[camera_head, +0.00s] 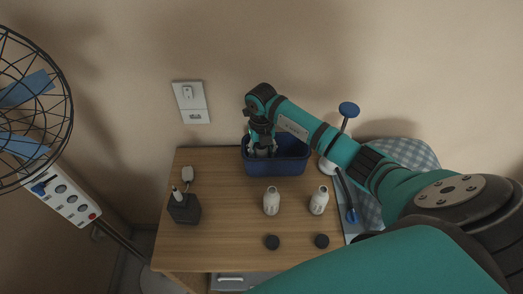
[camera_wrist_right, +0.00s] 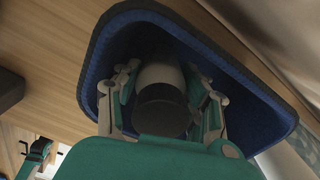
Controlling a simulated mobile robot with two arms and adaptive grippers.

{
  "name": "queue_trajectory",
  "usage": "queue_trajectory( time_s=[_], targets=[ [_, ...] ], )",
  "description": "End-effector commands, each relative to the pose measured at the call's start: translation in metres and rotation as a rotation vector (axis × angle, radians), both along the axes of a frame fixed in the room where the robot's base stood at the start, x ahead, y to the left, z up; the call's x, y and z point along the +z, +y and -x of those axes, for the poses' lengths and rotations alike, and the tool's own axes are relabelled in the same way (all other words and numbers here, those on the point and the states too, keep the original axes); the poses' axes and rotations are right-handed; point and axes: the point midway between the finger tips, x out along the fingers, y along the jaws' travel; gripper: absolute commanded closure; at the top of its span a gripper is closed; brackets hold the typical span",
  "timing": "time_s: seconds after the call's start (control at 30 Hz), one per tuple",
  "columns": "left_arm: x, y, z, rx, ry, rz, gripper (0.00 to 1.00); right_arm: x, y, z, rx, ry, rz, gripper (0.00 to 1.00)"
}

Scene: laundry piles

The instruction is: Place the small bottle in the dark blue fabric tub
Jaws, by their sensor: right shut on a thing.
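The dark blue fabric tub (camera_head: 285,167) stands at the back of the wooden table, near the wall. My right gripper (camera_head: 262,148) points down into the left part of the tub. In the right wrist view my right gripper (camera_wrist_right: 162,78) is shut on the small bottle (camera_wrist_right: 160,72), which has a pale body and a dark round end towards the camera. The bottle is inside the tub's rim (camera_wrist_right: 92,62). Whether it touches the tub's floor cannot be told.
A dark box (camera_head: 184,209) is on the left. A blue-topped stand (camera_head: 348,110) rises right of the tub. A fan (camera_head: 35,105) is far left.

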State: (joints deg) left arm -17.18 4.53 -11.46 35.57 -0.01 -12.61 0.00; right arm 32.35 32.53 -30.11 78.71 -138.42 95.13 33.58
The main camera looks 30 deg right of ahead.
Motion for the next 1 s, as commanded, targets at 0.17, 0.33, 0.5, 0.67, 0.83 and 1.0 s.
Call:
queue_trajectory(
  time_s=[0.17, 0.33, 0.5, 0.67, 0.83, 1.0],
  targets=[
    [-0.004, 0.0, 0.0, 0.0, 0.0, 0.0, 0.4, -0.004, 0.0, 0.0, 0.0, 0.0, 0.0, 0.93],
    [-0.003, 0.0, 0.0, 0.0, 0.0, 0.0, 0.4, -0.003, 0.0, 0.0, 0.0, 0.001, 0.0, 0.48],
    [-0.003, 0.0, 0.0, 0.0, 0.0, -0.001, 0.4, -0.003, 0.0, 0.0, 0.0, 0.001, 0.0, 0.48],
    [-0.002, 0.001, 0.0, 0.0, 0.0, -0.001, 0.4, 0.005, 0.0, -0.001, 0.0, -0.001, 0.0, 0.48],
    [-0.012, 0.001, 0.0, 0.0, 0.0, -0.001, 0.4, 0.035, -0.001, -0.002, 0.0, -0.005, 0.001, 0.48],
    [-0.022, 0.001, 0.0, 0.0, 0.001, -0.001, 0.4, 0.073, -0.001, -0.001, 0.001, -0.005, 0.002, 0.48]
  ],
)
